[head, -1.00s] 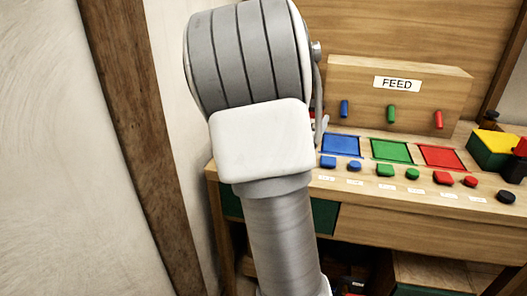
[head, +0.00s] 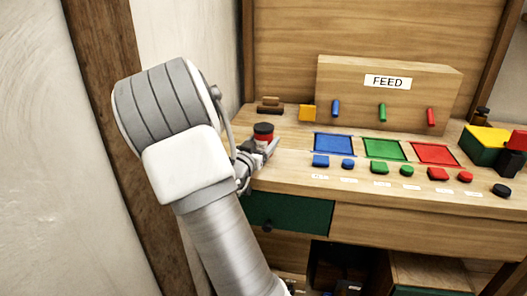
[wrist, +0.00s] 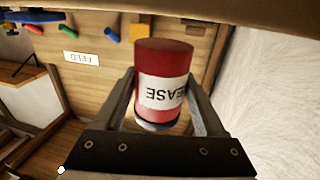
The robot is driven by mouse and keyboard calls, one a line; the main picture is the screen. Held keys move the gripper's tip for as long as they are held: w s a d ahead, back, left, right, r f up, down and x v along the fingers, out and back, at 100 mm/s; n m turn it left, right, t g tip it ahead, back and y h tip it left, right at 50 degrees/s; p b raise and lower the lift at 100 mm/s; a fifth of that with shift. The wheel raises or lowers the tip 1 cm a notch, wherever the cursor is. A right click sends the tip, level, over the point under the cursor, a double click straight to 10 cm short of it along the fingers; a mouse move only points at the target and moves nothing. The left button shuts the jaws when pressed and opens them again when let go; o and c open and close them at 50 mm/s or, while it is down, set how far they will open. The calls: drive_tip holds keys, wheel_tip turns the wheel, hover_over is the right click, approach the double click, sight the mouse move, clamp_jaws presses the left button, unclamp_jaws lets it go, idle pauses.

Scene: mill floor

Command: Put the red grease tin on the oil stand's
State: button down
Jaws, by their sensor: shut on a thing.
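The red grease tin (head: 264,137) shows in the head view with a dark top, above the left end of the bench. In the wrist view the tin (wrist: 163,62) fills the middle, its white label reading "EASE" upside down. My gripper (head: 260,149) is shut on the tin, with one finger on each side of it in the wrist view (wrist: 161,92). I cannot tell whether the tin touches the bench top. I cannot make out anything that is surely the oil stand.
The bench (head: 285,150) holds a FEED box (head: 387,100) with coloured pegs, blue, green and red squares, and several coloured blocks in front. A small brown object (head: 270,103) and a yellow block (head: 307,113) stand behind the tin. A green-yellow box (head: 487,146) is at right.

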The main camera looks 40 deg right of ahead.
drive_tip(key=shift+f, duration=1.15)
drive_tip(key=shift+b, duration=0.3)
drive_tip(key=shift+f, duration=0.2)
unclamp_jaws()
